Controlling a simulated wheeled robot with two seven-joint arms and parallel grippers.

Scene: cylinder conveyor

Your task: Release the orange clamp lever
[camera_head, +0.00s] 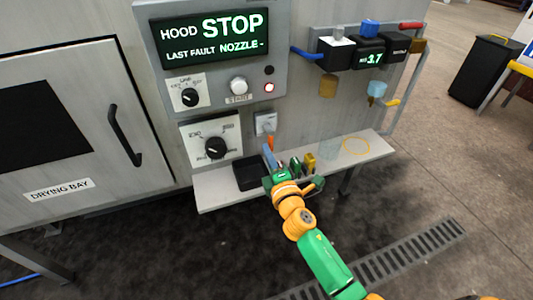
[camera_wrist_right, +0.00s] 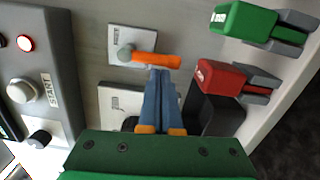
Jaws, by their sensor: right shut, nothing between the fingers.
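The orange clamp lever (camera_wrist_right: 155,60) extends from a round grey pivot on a light plate in the right wrist view. In the head view the lever (camera_head: 270,143) hangs down below its plate (camera_head: 265,123) on the cabinet front. My right gripper (camera_wrist_right: 159,73) has its two blue fingers shut together and empty. Its tips are right beside the lever's edge; I cannot tell whether they touch it. In the head view the right gripper (camera_head: 267,150) is just at the lever's lower end, above the shelf. My left gripper is not in view.
A black bin (camera_head: 249,174) and several small coloured blocks stand on the shelf (camera_head: 213,191) by my right wrist. A red block (camera_wrist_right: 225,78) and a green block (camera_wrist_right: 245,22) show close by. A dial panel (camera_head: 213,145) is left of the lever.

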